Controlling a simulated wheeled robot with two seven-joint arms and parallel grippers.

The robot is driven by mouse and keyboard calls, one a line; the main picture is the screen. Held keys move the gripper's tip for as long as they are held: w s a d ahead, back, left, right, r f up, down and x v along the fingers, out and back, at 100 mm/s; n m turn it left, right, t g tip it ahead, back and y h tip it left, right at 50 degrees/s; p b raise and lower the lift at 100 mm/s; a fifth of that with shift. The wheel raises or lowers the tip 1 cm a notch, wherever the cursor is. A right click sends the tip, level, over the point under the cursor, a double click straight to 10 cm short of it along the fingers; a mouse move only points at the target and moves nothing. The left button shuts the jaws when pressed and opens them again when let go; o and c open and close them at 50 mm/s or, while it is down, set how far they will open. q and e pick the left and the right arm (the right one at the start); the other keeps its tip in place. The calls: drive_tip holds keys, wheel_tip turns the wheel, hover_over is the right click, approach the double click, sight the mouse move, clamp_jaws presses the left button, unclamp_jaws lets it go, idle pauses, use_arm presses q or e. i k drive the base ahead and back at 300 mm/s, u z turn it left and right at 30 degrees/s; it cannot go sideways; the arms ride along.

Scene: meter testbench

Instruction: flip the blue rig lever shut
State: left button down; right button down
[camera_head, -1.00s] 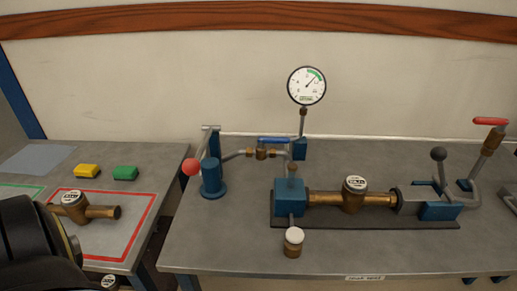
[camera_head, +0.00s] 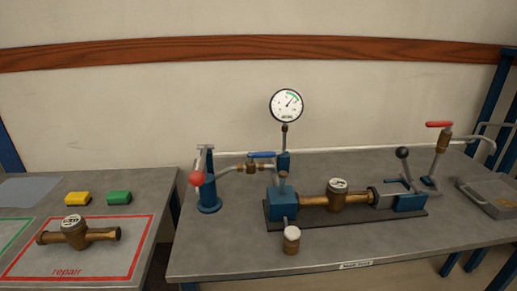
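The blue lever (camera_head: 262,154) sits on top of a small brass valve (camera_head: 252,168) in the thin pipe. It lies roughly level, along the run of the pipe, between the blue hand pump (camera_head: 208,190) and the pressure gauge (camera_head: 286,105). The gauge needle points to the upper right, near the green band. The rig's blue end block (camera_head: 282,203) and clamp hold a brass meter (camera_head: 338,196) between them. Neither of my grippers is in view.
A black-knobbed clamp lever (camera_head: 402,154) and a red-handled valve (camera_head: 439,125) stand at the right. A white-capped brass part (camera_head: 291,239) is in front. Another meter (camera_head: 75,233) lies in the red repair square on the left table. A gap separates the tables.

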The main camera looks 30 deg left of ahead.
sight(251, 156)
drive_tip(key=u, duration=1.6)
drive_tip(key=i, duration=0.4)
